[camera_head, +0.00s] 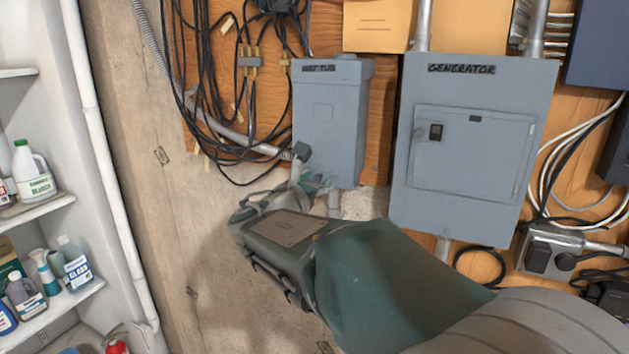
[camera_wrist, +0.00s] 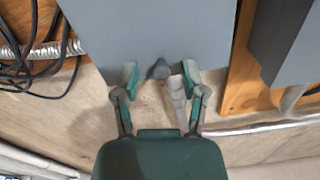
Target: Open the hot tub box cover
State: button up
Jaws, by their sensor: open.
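The hot tub box (camera_head: 328,125) is a grey metal box on the wooden panel, with a "HOT TUB" label at its top. Its cover looks closed. In the wrist view the box (camera_wrist: 150,40) fills the upper middle. My gripper (camera_wrist: 158,78) is open at the box's lower edge, with its green-padded fingertips spread apart. A dark knob-like piece at the bottom edge and a grey conduit (camera_wrist: 177,100) below it lie between the fingers. I cannot tell whether the fingertips touch the box. In the head view my gripper (camera_head: 308,170) is partly hidden by my arm.
The grey generator box (camera_head: 470,150) is mounted to the right. Black cables (camera_head: 205,90) and a flexible conduit hang to the left. White shelves (camera_head: 40,210) with bottles stand at the far left. Bare wall lies below the hot tub box.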

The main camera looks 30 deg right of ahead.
grip_shut()
jog(key=shift+s+a+r, duration=0.1)
jog(key=shift+a, duration=0.05)
